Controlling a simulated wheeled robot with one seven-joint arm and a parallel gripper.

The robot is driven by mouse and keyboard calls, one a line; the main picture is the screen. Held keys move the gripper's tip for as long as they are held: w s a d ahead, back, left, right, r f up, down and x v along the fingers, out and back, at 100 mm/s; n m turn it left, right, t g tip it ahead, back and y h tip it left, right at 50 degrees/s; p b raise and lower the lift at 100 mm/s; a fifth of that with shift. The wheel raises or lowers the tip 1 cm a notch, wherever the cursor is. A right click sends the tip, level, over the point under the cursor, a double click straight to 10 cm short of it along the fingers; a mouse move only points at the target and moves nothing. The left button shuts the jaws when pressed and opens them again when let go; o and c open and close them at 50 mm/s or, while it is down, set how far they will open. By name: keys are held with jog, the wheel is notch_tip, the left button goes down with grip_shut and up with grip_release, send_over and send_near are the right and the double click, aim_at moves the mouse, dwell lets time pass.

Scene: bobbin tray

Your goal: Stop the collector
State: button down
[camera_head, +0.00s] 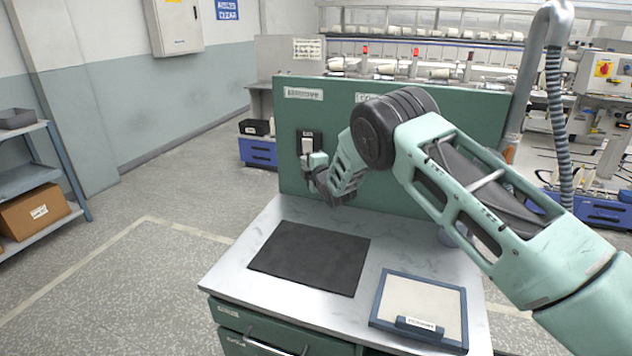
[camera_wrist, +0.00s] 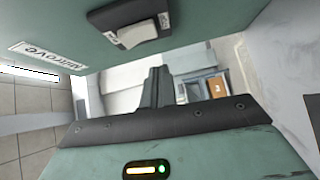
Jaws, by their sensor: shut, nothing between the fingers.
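The green upright panel (camera_head: 440,115) stands at the back of the bench. On its left side is a black switch plate (camera_head: 309,137) with a light rocker, under a white label (camera_head: 303,93). A second label (camera_head: 367,97), starting "CO", is partly covered by my arm, and the panel below it is hidden. My gripper (camera_head: 311,163) is shut and empty, close to the lower part of the left switch plate. In the wrist view the white rocker (camera_wrist: 137,33) sits near the shut fingers (camera_wrist: 155,88). Contact and rocker position cannot be told.
The bench has a dark mat (camera_head: 310,258) and a blue-framed tray (camera_head: 420,308) at front right, both empty. A corrugated hose (camera_head: 557,120) rises at right. Bobbin machines (camera_head: 430,65) stand behind the panel. Shelves with a carton (camera_head: 35,210) stand at left; floor between is clear.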

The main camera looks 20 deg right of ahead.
jog(key=s+d+b, duration=0.1)
jog(key=s+b, duration=0.1)
jog(key=s, duration=0.6)
jog(key=shift+s+f+b, duration=0.2)
jog(key=shift+f+b, duration=0.05)
jog(key=shift+b, duration=0.15)
